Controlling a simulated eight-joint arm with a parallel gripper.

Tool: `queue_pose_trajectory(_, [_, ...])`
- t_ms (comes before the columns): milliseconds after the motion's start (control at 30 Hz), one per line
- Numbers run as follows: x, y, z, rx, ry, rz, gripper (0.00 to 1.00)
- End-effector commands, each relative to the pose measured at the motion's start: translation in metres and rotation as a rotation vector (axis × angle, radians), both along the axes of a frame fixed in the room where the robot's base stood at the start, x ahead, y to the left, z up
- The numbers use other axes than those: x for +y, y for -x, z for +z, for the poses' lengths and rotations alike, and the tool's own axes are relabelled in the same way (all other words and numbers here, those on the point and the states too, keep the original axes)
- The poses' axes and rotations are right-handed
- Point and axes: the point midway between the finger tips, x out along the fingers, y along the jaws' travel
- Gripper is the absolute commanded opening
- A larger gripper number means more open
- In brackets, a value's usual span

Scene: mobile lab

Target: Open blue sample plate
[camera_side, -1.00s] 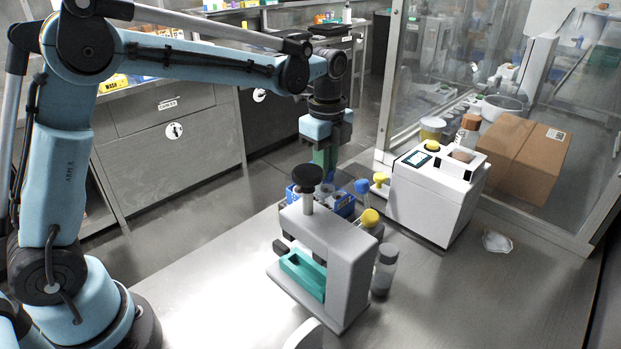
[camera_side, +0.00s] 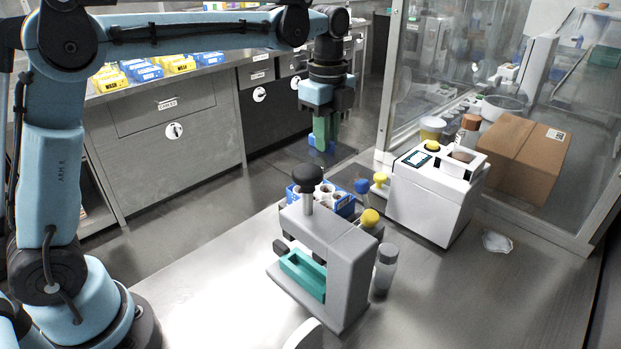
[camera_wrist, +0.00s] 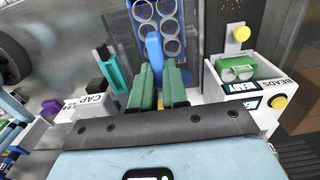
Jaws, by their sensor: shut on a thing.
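The blue sample plate (camera_side: 346,208) stands on the bench behind the grey press, with round pale openings showing on its top. It also shows in the wrist view (camera_wrist: 181,15), with several rings in rows. My gripper (camera_side: 324,132) has green fingers and hangs above the plate. It is shut on a blue piece (camera_side: 321,145), which is apart from the plate. In the wrist view the blue piece (camera_wrist: 154,45) sticks out between the green fingers (camera_wrist: 159,88). The fingers hide part of it, so its full shape cannot be told.
The grey press (camera_side: 350,255) with a teal tray (camera_side: 303,273) stands in front of the plate. A yellow-capped vial (camera_side: 370,218), a clear jar (camera_side: 385,268) and a white device (camera_side: 434,190) stand to the right. Bench left of the press is clear.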

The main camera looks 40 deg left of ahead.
Motion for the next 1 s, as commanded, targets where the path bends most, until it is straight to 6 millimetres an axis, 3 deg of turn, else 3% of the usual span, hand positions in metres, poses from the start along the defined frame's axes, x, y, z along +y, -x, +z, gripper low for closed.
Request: queue_pose_trajectory(1000, [0.0,0.0,0.039,0.0,0.0,0.0,0.0])
